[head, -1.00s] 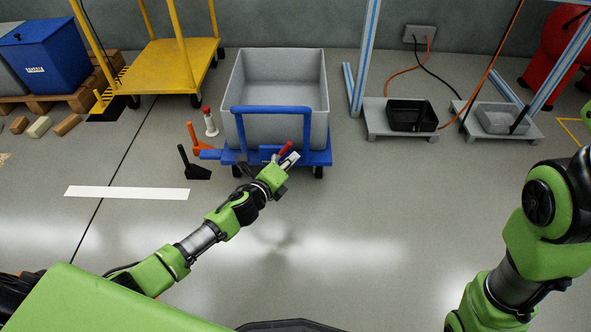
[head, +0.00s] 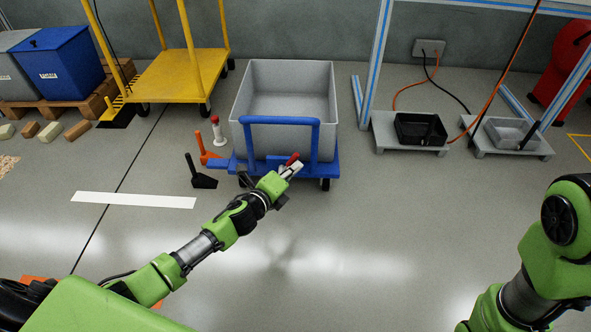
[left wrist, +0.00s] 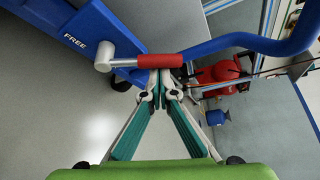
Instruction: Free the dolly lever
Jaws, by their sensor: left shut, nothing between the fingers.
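The dolly (head: 333,172) is a blue frame with a blue push bar (head: 279,120), carrying a grey bin (head: 285,140). Its lever has a red grip (head: 292,159) at the front edge. In the left wrist view the red grip (left wrist: 150,61) lies roughly level on a silver stem beside the word FREE (left wrist: 76,41) on the blue frame. My left gripper (head: 292,169) is shut and empty. In the left wrist view its fingertips (left wrist: 160,84) meet just below the red grip; I cannot tell whether they touch it. My right gripper is outside the views.
A black-handled dustpan (head: 202,180), an orange tool (head: 210,156) and a red-topped white post (head: 217,132) stand left of the dolly. A yellow cart (head: 178,72) is behind left. Trays on grey stands (head: 412,150) are at right. Floor in front is clear.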

